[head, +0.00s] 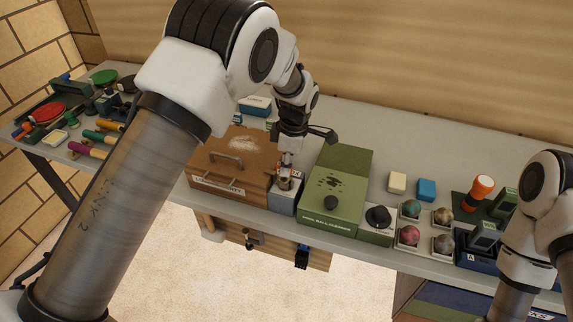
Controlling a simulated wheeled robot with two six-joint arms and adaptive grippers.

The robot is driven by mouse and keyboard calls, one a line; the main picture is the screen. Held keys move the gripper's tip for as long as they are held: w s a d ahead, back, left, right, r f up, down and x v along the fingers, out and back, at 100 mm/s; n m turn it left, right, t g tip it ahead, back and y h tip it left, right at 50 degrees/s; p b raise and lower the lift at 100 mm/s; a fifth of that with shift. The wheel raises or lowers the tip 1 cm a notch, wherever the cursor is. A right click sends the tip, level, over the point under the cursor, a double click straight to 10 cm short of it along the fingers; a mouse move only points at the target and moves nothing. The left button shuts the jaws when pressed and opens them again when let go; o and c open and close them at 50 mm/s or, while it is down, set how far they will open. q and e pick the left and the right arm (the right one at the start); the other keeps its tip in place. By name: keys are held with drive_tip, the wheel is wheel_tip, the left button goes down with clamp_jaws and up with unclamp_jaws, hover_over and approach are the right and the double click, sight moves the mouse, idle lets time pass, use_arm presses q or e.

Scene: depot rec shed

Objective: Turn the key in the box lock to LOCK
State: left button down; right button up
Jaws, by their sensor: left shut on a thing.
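The box lock (283,200) is a small blue-grey block on the bench, between a brown wooden box and a green machine. My left gripper (287,170) reaches down over it from above, its dark fingers shut on the key at the lock's top. The key itself is mostly hidden by the fingers, so I cannot tell which way it points. A small orange-red and white patch (284,182) shows on the lock just under the fingers.
The brown box (222,173) is close on the left and the green machine (336,195) close on the right. Balls in trays (410,236), an orange-topped torch (482,188) and two small blocks lie further right. Coloured tools and discs (46,112) crowd the far left.

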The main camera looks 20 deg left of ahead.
use_arm(q)
drive_tip(key=shift+f+n, duration=0.1)
drive_tip(key=shift+n, duration=0.9)
drive_tip(key=c, duration=1)
unclamp_jaws()
drive_tip(key=shift+w, duration=0.1)
drive_tip(key=shift+r+p, duration=3.35)
drive_tip(key=shift+r, duration=1.25)
